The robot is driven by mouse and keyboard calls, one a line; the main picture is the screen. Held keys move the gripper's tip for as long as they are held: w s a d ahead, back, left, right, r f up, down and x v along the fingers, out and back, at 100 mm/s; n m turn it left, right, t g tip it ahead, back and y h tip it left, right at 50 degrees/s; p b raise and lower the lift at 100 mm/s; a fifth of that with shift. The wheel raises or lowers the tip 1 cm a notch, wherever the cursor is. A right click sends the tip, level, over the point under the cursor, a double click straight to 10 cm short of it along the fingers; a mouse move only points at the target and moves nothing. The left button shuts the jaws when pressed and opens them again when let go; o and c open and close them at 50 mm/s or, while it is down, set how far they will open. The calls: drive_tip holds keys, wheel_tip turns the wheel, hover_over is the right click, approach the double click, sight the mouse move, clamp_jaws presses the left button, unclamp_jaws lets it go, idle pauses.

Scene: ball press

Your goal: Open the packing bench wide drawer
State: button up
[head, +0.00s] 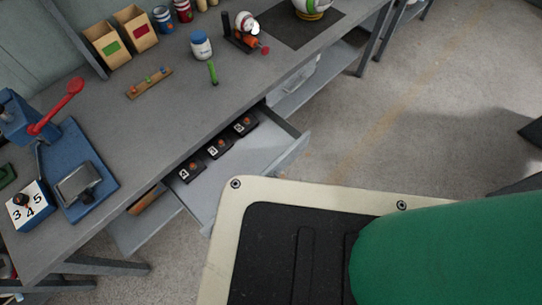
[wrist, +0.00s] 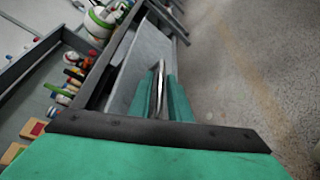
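The packing bench wide drawer (head: 240,176) is pulled partly out from under the grey bench top (head: 135,125) in the head view. Black blocks marked 4, 3 and 5 lie in it near the bench edge. In the wrist view the drawer (wrist: 142,62) lies beyond my fingers. My gripper (wrist: 160,97) has its two teal fingers close on either side of a silver bar, the drawer handle (wrist: 160,82), and looks shut on it. In the head view my gripper is hidden.
A blue press with a red lever (head: 60,108), a number block (head: 30,205), a white jar (head: 201,45) and two bins (head: 117,43) stand on the bench. An open shelf (head: 300,88) is beyond the drawer. The floor (head: 400,120) at right is largely clear.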

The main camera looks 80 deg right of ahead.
drive_tip(key=v, duration=0.8)
drive_tip(key=shift+r, duration=0.1)
drive_tip(key=w+a+f+n+t+y, duration=0.3)
drive_tip(key=a+f+t+y, duration=0.25)
drive_tip(key=f+t, duration=0.25)
drive_tip(key=w+a+r+t+y, duration=0.15)
drive_tip(key=a+t+y, duration=0.25)
drive_tip(key=a, duration=0.6)
drive_tip(key=a+r+m+t+y, duration=0.2)
drive_tip(key=a+r+m+t, duration=0.1)
drive_tip(key=r, duration=0.7)
drive_tip(key=a+r+m+t+y, duration=0.3)
drive_tip(key=a+r+t, duration=0.2)
drive_tip(key=r, duration=0.5)
drive_tip(key=shift+w+a+r, duration=0.15)
drive_tip(key=shift+a+r, duration=0.1)
